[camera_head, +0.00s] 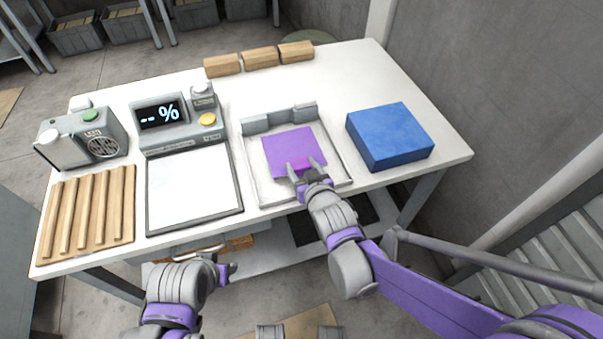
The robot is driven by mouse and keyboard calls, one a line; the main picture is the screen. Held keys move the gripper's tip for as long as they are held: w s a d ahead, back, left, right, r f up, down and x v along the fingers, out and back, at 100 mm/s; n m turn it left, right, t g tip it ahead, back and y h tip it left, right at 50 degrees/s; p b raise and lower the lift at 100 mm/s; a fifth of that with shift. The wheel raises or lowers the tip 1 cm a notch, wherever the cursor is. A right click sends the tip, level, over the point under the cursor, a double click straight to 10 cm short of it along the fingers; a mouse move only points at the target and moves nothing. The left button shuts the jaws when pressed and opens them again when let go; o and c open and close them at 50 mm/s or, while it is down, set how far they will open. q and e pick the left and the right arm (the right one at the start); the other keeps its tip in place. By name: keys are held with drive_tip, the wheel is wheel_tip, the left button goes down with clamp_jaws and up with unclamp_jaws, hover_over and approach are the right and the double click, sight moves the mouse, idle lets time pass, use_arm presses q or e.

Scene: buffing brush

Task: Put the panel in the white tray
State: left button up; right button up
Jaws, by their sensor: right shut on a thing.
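The purple panel (292,148) is a flat square within the outline of the white tray (254,183), tilted slightly. I cannot tell whether it rests on the tray floor or is held just above it. The tray has grey blocks along its back edge. My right gripper (305,168) is shut on the panel's near edge, its fingers covering part of that edge. My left gripper (228,271) is low in front of the table, away from the panel; its fingers are too unclear to tell if it is open.
A blue block (390,135) stands right of the tray. A scale with a display (160,113) and white plate (192,187) is on its left. Further left are a slatted wooden rack (88,214) and a grey device (84,136). Wooden blocks (260,58) line the back edge.

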sight(302, 174)
drive_tip(key=shift+f, duration=1.35)
drive_tip(key=shift+b, duration=0.3)
drive_tip(key=o, duration=1)
drive_tip(key=shift+f, duration=0.2)
drive_tip(key=shift+c, duration=0.2)
drive_tip(key=o, duration=0.5)
drive_tip(key=shift+r, duration=0.1)
drive_tip(key=shift+c, duration=0.2)
